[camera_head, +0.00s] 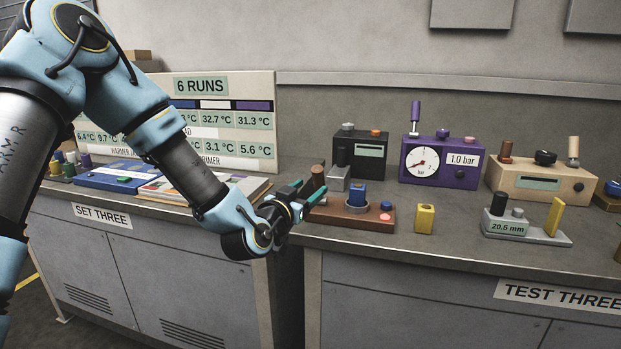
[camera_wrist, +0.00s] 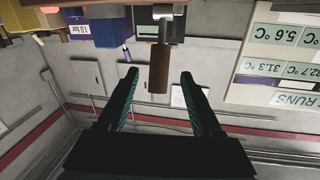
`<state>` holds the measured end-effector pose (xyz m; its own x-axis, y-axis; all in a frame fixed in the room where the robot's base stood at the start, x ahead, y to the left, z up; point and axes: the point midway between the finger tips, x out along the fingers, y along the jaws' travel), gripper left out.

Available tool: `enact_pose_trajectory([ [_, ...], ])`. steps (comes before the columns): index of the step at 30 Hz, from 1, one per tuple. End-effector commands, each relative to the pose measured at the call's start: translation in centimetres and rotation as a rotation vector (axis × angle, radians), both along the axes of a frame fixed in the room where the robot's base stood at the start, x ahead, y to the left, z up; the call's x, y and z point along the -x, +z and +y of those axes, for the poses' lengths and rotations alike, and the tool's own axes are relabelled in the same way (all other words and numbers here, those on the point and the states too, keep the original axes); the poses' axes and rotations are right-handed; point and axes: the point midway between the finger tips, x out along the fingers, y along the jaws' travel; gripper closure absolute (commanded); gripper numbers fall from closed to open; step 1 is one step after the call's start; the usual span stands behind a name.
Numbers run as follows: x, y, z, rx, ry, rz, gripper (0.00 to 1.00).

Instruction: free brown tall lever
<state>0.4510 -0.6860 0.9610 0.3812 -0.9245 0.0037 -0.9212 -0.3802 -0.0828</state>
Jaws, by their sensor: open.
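The brown tall lever (camera_head: 318,177) is a brown cylinder grip at the left end of a brown fixture base (camera_head: 350,218). In the wrist view the lever (camera_wrist: 159,66) hangs from a grey stem, in an inverted picture. My gripper (camera_head: 307,194) is open at the left end of this fixture. In the wrist view my gripper (camera_wrist: 159,78) has a fingertip on each side of the lever's grip, with a visible gap on both sides. The fingers partly hide the lever's lower part in the head view.
A black box (camera_head: 360,155) and a purple gauge box (camera_head: 440,165) stand behind. A yellow block (camera_head: 425,218) stands to the right.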

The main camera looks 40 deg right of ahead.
Motion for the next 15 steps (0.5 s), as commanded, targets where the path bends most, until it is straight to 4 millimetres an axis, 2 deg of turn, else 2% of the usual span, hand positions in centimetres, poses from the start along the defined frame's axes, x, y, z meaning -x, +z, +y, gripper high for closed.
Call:
enact_pose_trajectory([
  [9,-2.4,0.2,-5.4,-0.001,0.002,0.003,0.33],
  [15,-3.2,0.1,-7.5,-0.002,0.000,0.002,0.33],
])
